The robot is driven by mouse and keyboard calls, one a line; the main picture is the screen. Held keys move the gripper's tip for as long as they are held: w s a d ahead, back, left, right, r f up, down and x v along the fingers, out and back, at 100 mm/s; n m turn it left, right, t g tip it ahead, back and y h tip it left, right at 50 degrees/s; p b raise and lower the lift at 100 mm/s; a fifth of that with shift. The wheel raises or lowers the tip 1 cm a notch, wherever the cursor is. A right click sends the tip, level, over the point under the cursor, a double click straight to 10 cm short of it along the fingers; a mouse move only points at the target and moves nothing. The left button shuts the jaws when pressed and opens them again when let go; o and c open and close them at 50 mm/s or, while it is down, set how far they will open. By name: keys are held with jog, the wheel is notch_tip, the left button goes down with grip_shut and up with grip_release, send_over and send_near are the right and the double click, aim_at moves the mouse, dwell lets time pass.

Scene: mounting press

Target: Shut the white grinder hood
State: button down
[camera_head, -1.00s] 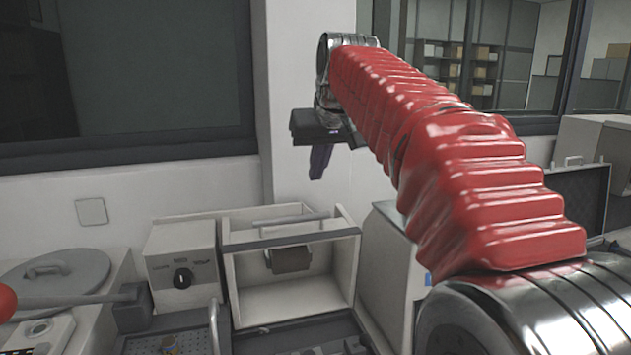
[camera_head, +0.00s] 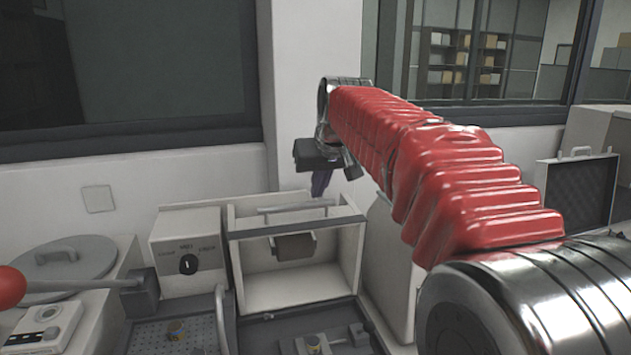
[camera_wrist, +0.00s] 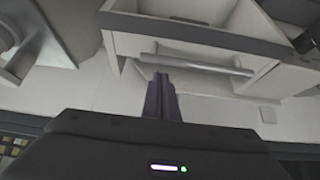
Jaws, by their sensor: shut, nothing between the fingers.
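The white grinder hood (camera_head: 238,215) is a box-like housing with an open front, so its inside and a dark roller-like part (camera_head: 295,246) show. A grey bar handle (camera_head: 297,207) runs across its top edge. My gripper (camera_head: 321,184) hangs just above the right end of this bar, with its fingers pointing down. In the wrist view the bar (camera_wrist: 205,66) crosses just beyond the tips of my shut, empty fingers (camera_wrist: 162,80). I cannot tell whether the fingertips touch it.
A control box with a dark knob (camera_head: 188,264) stands left of the hood. A round grey lid (camera_head: 62,262) and a lever with a red ball (camera_head: 10,287) are further left. An open black-lined case (camera_head: 580,190) is at right. The wall stands close behind.

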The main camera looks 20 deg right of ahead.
jog(key=shift+s+f, duration=0.15)
jog(key=shift+s, duration=0.55)
jog(key=shift+a, duration=0.15)
jog(key=shift+s, duration=0.15)
